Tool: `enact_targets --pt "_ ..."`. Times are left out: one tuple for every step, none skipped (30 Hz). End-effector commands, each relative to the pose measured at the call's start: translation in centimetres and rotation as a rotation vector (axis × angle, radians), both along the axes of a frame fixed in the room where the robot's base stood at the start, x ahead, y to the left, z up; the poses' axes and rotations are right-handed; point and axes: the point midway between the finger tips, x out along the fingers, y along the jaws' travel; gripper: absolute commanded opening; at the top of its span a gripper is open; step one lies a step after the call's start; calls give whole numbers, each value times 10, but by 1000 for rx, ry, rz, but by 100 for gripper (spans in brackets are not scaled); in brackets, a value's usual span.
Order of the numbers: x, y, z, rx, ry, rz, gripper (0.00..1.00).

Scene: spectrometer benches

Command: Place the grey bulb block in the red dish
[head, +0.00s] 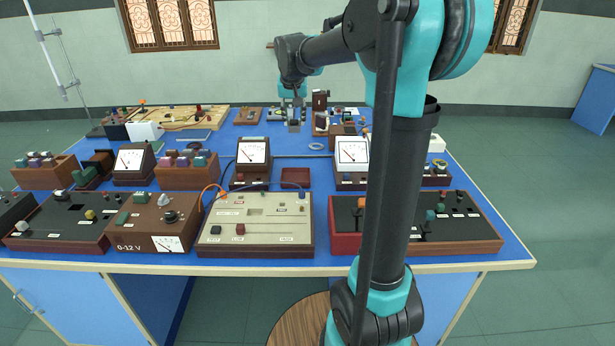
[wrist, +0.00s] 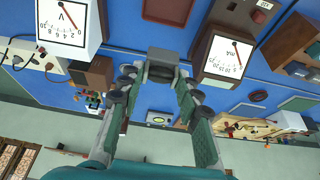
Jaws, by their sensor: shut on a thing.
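The grey bulb block (wrist: 164,57) is between the fingertips of my gripper (wrist: 160,82) in the wrist view, and the gripper is shut on it. In the head view the block (head: 294,127) is small, under my gripper (head: 294,106) at the far part of the blue bench. Whether it touches the bench is hard to tell. The red dish (head: 295,177) is a low dark-red square tray nearer the front, between two meters. It also shows at the top edge of the wrist view (wrist: 167,10), apart from the block, and looks empty.
White-faced meters stand left (head: 252,151) and right (head: 352,150) of the dish. A beige panel box (head: 257,240) stands in front of it. A wooden board (head: 172,117) lies at the back left. Blue bench top is clear between block and dish, except for a cable.

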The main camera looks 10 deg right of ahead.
Motion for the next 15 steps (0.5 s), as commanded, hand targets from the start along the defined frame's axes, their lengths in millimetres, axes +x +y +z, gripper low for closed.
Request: enact_targets --pt "0 0 -8 0 0 0 7" --pt "0 0 -13 0 0 0 7" --pt "0 0 -22 0 0 0 7" --pt "0 0 -29 0 0 0 7" --pt "1 0 -37 0 0 0 7" --pt "0 0 -47 0 0 0 7" --pt "0 0 -54 0 0 0 7" --pt "0 0 -62 0 0 0 7" --pt "0 0 -71 0 0 0 7" --pt "0 0 -78 0 0 0 7" --pt "0 0 -86 0 0 0 7" --pt "0 0 -96 0 0 0 7" --pt "1 0 -103 0 0 0 7" --pt "0 0 -110 0 0 -1 7" --pt "0 0 -119 0 0 -1 7"
